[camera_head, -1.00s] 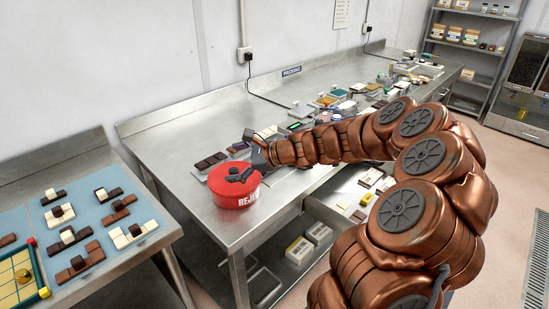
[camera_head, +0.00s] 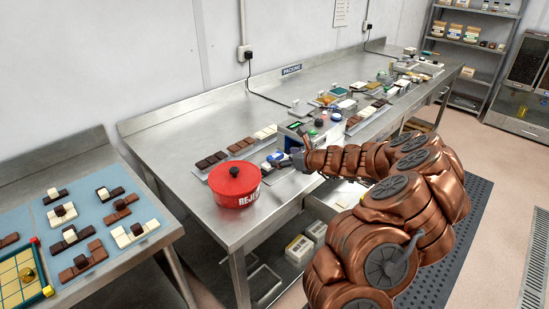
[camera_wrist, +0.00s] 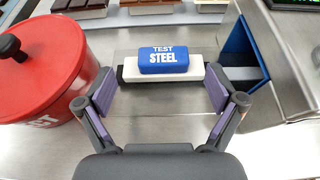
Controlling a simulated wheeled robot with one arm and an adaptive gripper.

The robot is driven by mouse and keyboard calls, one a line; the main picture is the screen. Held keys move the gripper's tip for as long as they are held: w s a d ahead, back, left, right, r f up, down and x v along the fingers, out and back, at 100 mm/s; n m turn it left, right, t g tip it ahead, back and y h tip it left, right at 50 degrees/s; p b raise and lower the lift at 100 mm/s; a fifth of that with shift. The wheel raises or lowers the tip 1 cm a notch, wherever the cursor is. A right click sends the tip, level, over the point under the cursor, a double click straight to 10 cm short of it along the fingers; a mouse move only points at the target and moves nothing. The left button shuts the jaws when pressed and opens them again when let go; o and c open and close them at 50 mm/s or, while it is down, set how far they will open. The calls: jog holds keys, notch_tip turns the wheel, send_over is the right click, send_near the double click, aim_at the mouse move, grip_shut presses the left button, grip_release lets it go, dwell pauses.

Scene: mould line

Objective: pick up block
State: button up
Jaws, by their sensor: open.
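A blue block (camera_wrist: 163,60) marked "TEST STEEL" lies on a small white base with dark ends (camera_wrist: 160,76) in the wrist view. In the head view the blue block (camera_head: 277,157) shows small, just left of my gripper. My gripper (camera_wrist: 160,88) is open and empty, its two purple-padded fingers spread to the left and right on the near side of the block. The fingers do not enclose the block. In the head view my gripper (camera_head: 298,153) is low over the steel table, partly hidden by its own wrist.
A red lidded tub (camera_head: 235,186) marked "REJE…" stands close left of the block. A grey machine with a blue-lined opening (camera_wrist: 240,52) stands close right. Trays of chocolate bars (camera_head: 240,146) lie behind. Bare steel table (camera_head: 180,150) lies to the left.

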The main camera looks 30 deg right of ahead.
aim_at(276, 155)
jog(key=shift+p+x, duration=0.8)
jog(key=shift+x, duration=1.65)
jog(key=shift+w+d+r, duration=0.1)
jog(key=shift+d+r, duration=0.05)
jog(key=c, duration=1.2)
jog(key=shift+r, duration=0.45)
jog(key=shift+c, duration=0.2)
notch_tip(276, 155, up, 2)
jog(key=shift+r+b, duration=0.2)
jog(key=shift+b, duration=0.45)
jog(key=s+d+b, duration=0.1)
jog(key=s+d, duration=0.2)
jog(key=s, duration=0.4)
jog(key=s+d+r+b, duration=0.1)
jog(key=s+d+b, duration=0.1)
jog(key=s, duration=0.5)
jog(key=shift+s+d+r, duration=0.3)
jog(key=shift+s+d, duration=0.05)
jog(key=shift+d, duration=0.35)
